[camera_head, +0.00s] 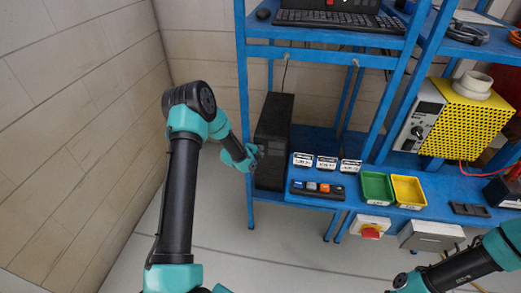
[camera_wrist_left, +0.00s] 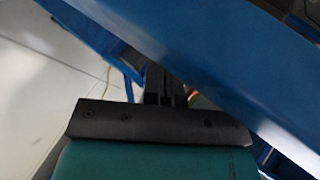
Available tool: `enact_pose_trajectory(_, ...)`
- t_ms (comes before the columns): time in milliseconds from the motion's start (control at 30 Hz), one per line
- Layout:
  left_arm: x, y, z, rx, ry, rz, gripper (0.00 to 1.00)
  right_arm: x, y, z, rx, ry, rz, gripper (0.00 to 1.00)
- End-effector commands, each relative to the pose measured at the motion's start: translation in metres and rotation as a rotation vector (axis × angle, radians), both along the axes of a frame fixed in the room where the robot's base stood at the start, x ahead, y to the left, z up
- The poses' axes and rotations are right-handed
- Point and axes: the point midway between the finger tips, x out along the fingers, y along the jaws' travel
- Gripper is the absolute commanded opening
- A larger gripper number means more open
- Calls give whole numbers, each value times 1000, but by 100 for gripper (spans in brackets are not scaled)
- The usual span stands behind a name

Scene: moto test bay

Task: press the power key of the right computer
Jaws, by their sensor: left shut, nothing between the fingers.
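A black computer tower (camera_head: 273,135) stands upright on the blue bench at its left end. It is the only tower I can make out; its power key is too small or hidden to see. My left gripper (camera_head: 257,152) is at the left side of the tower's front, very close to it; I cannot tell whether it touches. In the left wrist view the left gripper's fingers (camera_wrist_left: 165,88) are together with nothing between them, near a blue surface. My right arm shows at the lower right, but its fingers are not visible.
A blue shelf frame (camera_head: 243,70) rises around the tower, with a keyboard (camera_head: 338,20) on the upper shelf. A button strip (camera_head: 318,189), green bin (camera_head: 376,187), yellow bin (camera_head: 408,191) and yellow perforated box (camera_head: 465,120) lie to the right. Floor left of the bench is clear.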

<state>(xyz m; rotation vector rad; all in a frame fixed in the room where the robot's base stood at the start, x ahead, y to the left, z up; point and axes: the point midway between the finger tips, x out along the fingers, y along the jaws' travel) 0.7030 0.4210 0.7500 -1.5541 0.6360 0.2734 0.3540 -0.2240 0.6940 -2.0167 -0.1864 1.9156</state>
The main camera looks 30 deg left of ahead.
Motion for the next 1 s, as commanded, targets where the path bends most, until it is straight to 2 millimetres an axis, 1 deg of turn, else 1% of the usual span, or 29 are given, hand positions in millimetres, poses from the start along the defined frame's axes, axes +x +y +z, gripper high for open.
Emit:
enact_pose_trajectory(633,0,0,0,0,0,0,0,0,0,0,0,0,0,0)
enact_pose_trajectory(1000,8,3,0,0,1,0,0,0,0,0,0,0,0,0)
